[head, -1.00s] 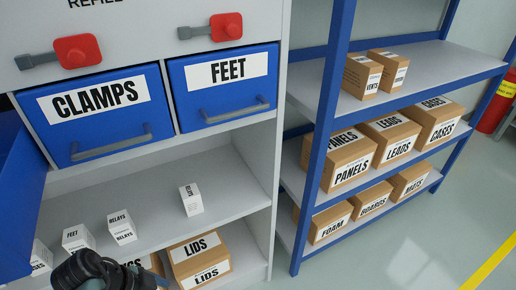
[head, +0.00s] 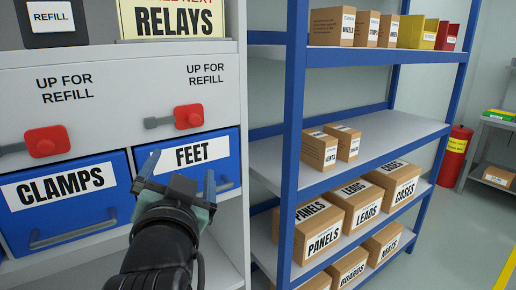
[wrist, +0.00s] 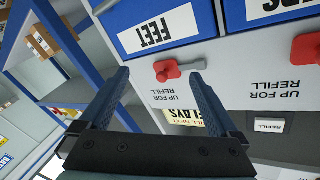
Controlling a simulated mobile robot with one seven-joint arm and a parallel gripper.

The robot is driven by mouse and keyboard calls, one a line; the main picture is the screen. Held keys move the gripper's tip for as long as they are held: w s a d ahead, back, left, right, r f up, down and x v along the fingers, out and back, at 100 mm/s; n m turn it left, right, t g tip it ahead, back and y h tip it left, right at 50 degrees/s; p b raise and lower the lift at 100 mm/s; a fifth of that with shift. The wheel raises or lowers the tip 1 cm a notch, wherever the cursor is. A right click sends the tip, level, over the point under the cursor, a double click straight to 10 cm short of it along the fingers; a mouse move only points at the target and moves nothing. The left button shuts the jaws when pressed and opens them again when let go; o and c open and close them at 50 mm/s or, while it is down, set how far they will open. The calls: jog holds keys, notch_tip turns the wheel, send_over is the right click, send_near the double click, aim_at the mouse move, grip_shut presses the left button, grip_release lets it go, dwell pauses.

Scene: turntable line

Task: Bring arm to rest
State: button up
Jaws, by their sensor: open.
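My gripper (head: 180,180) is raised in front of the blue FEET drawer (head: 190,158) in the head view, and covers part of that drawer's lower front. In the wrist view its two fingers (wrist: 165,95) stand wide apart with nothing between them. The FEET drawer also shows in the wrist view (wrist: 190,50), upside down, beyond the fingertips. The blue CLAMPS drawer (head: 95,225) is left of the gripper and looks shut. I cannot tell whether the gripper touches anything.
Red latches (head: 45,142) sit above the drawers, under UP FOR REFILL labels. A yellow RELAYS sign (head: 172,20) stands on top. A blue-framed shelf rack (head: 296,130) with several cardboard boxes stands at the right. A red extinguisher (head: 455,155) and open floor (head: 440,240) lie beyond.

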jog(key=s+d+r+n+t+h+p, duration=0.1)
jog(key=s+d+r+n+t, duration=0.1)
jog(key=s+d+r+t, duration=0.6)
jog(key=s+d+r+n+t+h+p, duration=0.15)
jog(key=s+d+r, duration=0.25)
jog(key=s+r, duration=0.85)
jog(key=w+r+p, duration=0.2)
jog(key=r+p, duration=0.5)
jog(key=r, duration=0.2)
jog(key=w+r+p, duration=0.2)
jog(key=r+p, duration=0.6)
jog(key=r, duration=0.1)
jog(key=shift+a+r, duration=0.15)
jog(key=shift+r, duration=0.1)
jog(key=shift+f, duration=0.1)
jog(key=shift+c, duration=0.3)
